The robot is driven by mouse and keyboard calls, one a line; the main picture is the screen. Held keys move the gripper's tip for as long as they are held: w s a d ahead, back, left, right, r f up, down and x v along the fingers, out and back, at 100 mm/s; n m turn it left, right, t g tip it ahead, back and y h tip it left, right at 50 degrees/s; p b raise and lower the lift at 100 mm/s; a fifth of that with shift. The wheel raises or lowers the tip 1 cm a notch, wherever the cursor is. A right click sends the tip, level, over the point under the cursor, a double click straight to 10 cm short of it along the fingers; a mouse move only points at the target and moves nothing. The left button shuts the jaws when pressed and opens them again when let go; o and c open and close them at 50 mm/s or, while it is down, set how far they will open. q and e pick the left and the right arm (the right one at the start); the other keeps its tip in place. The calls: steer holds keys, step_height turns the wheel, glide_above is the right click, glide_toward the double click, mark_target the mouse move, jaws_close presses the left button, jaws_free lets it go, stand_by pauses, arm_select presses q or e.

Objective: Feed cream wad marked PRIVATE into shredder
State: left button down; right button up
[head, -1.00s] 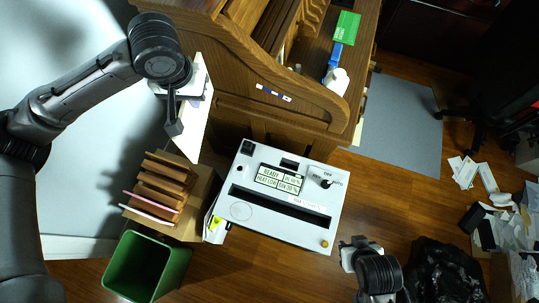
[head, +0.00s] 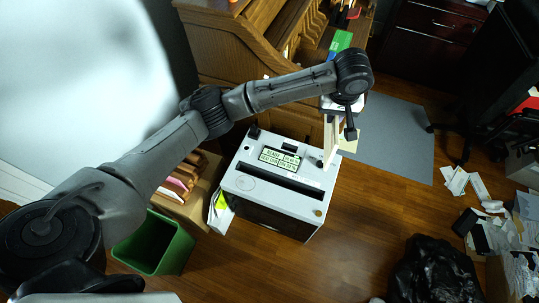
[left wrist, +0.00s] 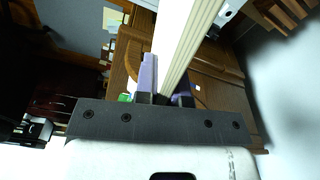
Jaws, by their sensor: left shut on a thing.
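The cream wad (head: 331,138) hangs on edge below my left gripper (head: 340,108), over the far right corner of the shredder. It also shows in the left wrist view (left wrist: 192,38) as a thick layered stack between the fingers of my left gripper (left wrist: 165,88), which is shut on it. No PRIVATE mark can be read on it. The shredder (head: 240,181) is a pale box with a dark front, a long black slot (head: 281,181) across its top and a small display. I cannot tell whether the wad touches the shredder. My right gripper is out of view.
A wooden roll-top desk (head: 240,70) stands behind the shredder. A green bin (head: 150,245) and a wooden sorter with folders (head: 190,175) are at its left. A black bag (head: 435,270) and loose papers lie at the right. Floor to the shredder's right is clear.

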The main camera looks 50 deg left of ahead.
arm_select(q)
steer(key=w+a+f+n+g+p, duration=0.1)
steer(key=a+f+n+p, duration=0.2)
steer(key=a+f+n, duration=0.8)
steer(key=s+a+f+n+p, duration=0.1)
steer(key=s+a+f+n, duration=0.1)
steer(key=s+f, duration=0.3)
steer(key=s+a+f+n+p, duration=0.1)
steer(key=s+f, duration=0.5)
steer(key=f, duration=0.7)
steer(key=shift+s+a+n+g, duration=0.3)
steer(key=shift+a+n, duration=0.3)
steer(key=shift+a, duration=0.35)
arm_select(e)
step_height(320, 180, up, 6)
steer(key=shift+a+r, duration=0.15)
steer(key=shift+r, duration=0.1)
arm_select(q)
steer(key=shift+p, duration=0.4)
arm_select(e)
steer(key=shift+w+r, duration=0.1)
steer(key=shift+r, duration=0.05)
arm_select(q)
step_height(320, 180, down, 9)
steer(key=b, duration=0.5)
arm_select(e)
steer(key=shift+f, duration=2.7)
arm_select(q)
steer(key=shift+w+d+f, duration=0.1)
